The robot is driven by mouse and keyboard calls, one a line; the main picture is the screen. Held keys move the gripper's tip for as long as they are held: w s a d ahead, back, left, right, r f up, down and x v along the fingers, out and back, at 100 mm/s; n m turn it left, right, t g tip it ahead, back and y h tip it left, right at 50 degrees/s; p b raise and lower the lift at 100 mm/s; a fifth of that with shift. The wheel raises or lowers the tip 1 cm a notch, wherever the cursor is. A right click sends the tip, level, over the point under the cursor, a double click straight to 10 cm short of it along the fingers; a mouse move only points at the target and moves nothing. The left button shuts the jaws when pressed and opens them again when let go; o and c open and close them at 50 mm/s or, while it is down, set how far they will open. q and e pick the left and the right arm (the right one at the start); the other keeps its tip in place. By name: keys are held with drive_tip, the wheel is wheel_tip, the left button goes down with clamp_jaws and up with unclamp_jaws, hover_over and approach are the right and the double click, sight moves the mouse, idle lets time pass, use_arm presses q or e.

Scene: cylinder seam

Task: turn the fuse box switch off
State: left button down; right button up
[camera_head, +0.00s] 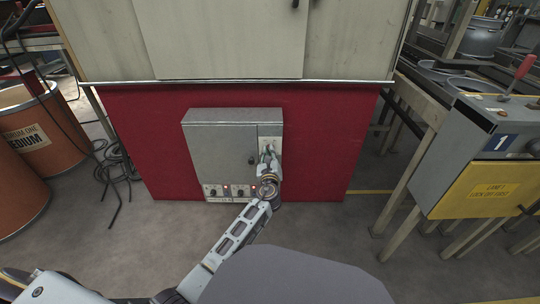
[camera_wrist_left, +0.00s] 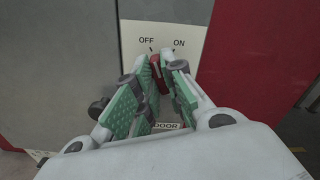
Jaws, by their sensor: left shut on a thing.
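The fuse box (camera_head: 218,145) is a grey metal cabinet on the red panel in the head view. Its pale switch plate (camera_head: 270,130) is at the upper right of the box. In the left wrist view the plate (camera_wrist_left: 195,35) reads OFF at left and ON at right. A red switch handle (camera_wrist_left: 163,60) sits below these words, partly hidden by the fingers. My left gripper (camera_head: 269,154) is at the switch, and its green-padded fingers (camera_wrist_left: 162,82) are shut on the red handle. I cannot tell exactly which mark the handle points to. My right gripper is not in view.
A row of knobs and red lamps (camera_head: 226,192) runs along the box's lower edge. Orange drums (camera_head: 30,135) and black cables stand at left. A grey and yellow console (camera_head: 480,165) with a red lever is at right. The floor before the box is clear.

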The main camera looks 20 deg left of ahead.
use_arm(q)
drive_tip(key=shift+f+n, duration=0.1)
drive_tip(key=shift+n, duration=0.8)
drive_tip(key=c, duration=1.5)
unclamp_jaws()
drive_tip(key=v, duration=1.2)
drive_tip(key=shift+s+a, duration=0.1)
